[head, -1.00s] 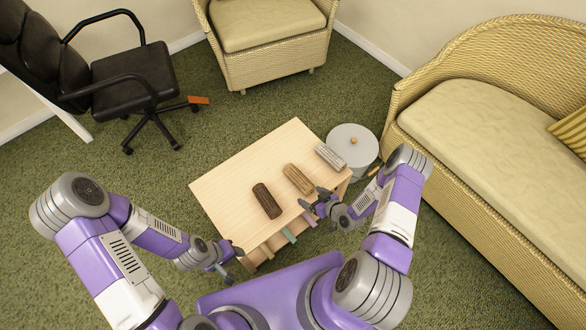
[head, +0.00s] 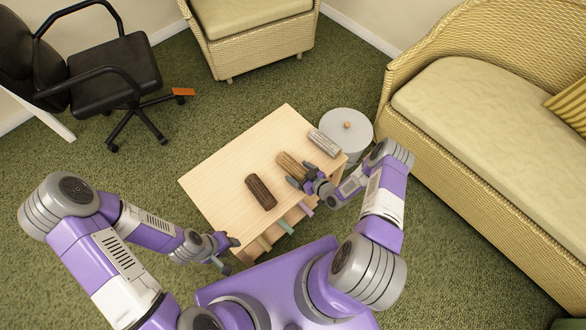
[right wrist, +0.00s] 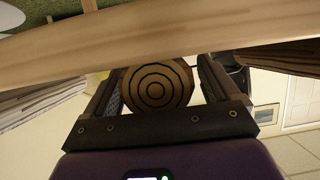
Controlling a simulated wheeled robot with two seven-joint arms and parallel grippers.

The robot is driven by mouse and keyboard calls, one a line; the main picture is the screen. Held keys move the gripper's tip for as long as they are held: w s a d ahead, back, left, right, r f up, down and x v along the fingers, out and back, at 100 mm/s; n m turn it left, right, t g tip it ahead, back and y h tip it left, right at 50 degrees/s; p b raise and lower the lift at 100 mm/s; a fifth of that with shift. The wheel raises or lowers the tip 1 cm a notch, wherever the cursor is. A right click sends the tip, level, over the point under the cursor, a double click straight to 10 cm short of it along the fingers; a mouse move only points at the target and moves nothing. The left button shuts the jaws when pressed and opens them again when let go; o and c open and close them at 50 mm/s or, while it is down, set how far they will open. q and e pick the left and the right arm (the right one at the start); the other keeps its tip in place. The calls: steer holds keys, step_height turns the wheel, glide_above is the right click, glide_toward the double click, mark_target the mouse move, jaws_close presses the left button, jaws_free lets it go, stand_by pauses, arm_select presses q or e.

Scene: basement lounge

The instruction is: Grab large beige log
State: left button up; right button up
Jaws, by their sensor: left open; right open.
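The beige log (head: 290,164) lies on the light wooden table (head: 225,178), between a dark brown log (head: 260,191) and a grey log (head: 324,143). My right gripper (head: 301,176) is open at the near end of the beige log and partly covers that end. In the right wrist view, a round log end with dark rings (right wrist: 155,84) shows between the two open fingers. The view does not make clear whether they touch it. My left gripper (head: 229,253) is open and empty, low beside the table's near left corner.
A round grey lidded container (head: 346,128) stands beyond the table's right corner. A wicker sofa (head: 470,130) is at the right, a wicker armchair (head: 252,38) at the back, and a black office chair (head: 112,72) at the left. The table's left half is clear.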

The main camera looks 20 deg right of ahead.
steer(key=c, duration=1.2)
steer(key=shift+r, duration=0.1)
